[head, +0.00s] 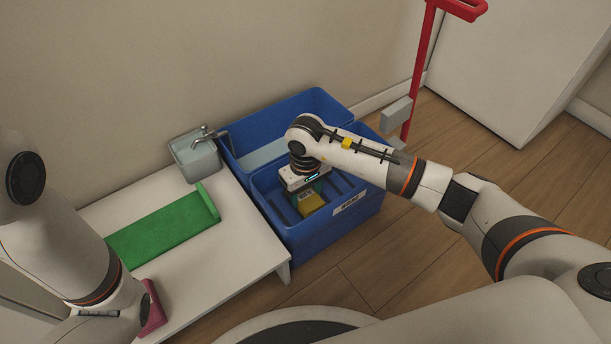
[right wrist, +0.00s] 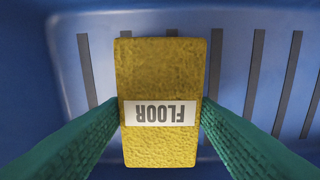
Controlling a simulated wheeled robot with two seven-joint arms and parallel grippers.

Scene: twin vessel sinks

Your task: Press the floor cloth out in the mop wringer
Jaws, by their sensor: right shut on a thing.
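The floor cloth (right wrist: 160,70) is a yellow block with a white label reading FLOOR, upside down in the right wrist view. It also shows in the head view (head: 312,204). My right gripper (right wrist: 157,113) is shut on it, with one green finger on each side at the label. The gripper (head: 308,193) points down inside the mop wringer (head: 308,238), a blue basket with dark slots in its floor. I cannot tell whether the cloth touches that floor. My left arm comes in at the lower left; its fingers are hidden.
A blue bucket compartment (head: 309,104) adjoins the wringer behind. A low white table (head: 213,247) on the left holds a green tray (head: 160,231). A pink-red item (head: 152,308) lies by my left arm. A small grey basin (head: 196,158) with a tap and a red pole (head: 418,75) stand behind.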

